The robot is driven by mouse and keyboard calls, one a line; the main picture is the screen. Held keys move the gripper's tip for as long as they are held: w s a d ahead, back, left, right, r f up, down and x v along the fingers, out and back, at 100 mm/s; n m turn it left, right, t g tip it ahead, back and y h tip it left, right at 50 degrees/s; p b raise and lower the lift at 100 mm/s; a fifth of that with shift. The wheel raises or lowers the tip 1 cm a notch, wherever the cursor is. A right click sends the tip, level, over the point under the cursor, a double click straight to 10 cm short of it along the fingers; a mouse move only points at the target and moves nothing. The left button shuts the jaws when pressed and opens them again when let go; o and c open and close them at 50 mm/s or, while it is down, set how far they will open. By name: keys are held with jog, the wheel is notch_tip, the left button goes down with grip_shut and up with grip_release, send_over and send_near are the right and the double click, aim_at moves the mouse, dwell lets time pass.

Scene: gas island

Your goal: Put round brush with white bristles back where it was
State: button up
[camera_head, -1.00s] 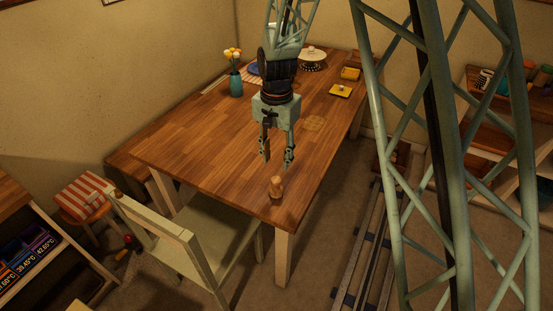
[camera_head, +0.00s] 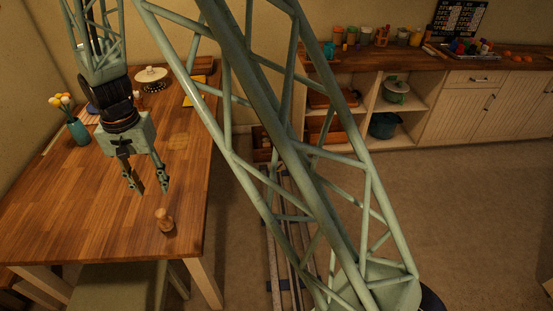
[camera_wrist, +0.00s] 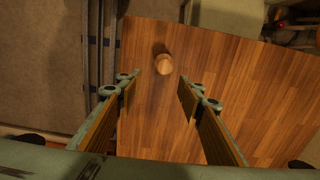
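A small wooden knob-like object (camera_head: 164,219) stands on the wooden table (camera_head: 60,215) near its front right corner. It also shows in the wrist view (camera_wrist: 163,64), beyond and between my fingertips. I see no white bristles on it and cannot tell whether it is the round brush. No other brush with white bristles can be made out. My gripper (camera_head: 150,187) hangs above the table, fingers down, open and empty. In the wrist view its two fingers (camera_wrist: 157,86) are wide apart, with bare table between them.
A teal vase with flowers (camera_head: 78,131), a cake stand (camera_head: 151,77) and a yellow item (camera_head: 193,99) stand further back. A chair (camera_head: 118,287) is at the front. A counter (camera_head: 390,60) with jars and pots is at the back right. The table around the knob-like object is clear.

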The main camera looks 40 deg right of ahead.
jog(key=s+d+r+n+t, duration=0.1)
jog(key=s+d+r, duration=0.35)
jog(key=r, duration=0.35)
jog(key=s+d+r+n, duration=0.1)
jog(key=s+d+r, duration=0.2)
jog(key=s+r, duration=0.4)
jog(key=s+d+r+n+t, duration=0.1)
jog(key=s+d+r, duration=0.35)
jog(key=r, duration=0.55)
jog(key=s+d+r+n, duration=0.1)
jog(key=s+d+r, duration=0.1)
jog(key=s, duration=0.6)
jog(key=s+d+r+t, duration=0.1)
jog(key=s+d+r, duration=0.1)
jog(key=s, duration=0.6)
jog(key=s+d+r+n, duration=0.1)
jog(key=s+d+r, duration=0.1)
jog(key=s, duration=0.7)
jog(key=shift+d+r+n+t, duration=0.2)
jog(key=shift+r+n+t, duration=0.1)
jog(key=shift+w+r, duration=0.1)
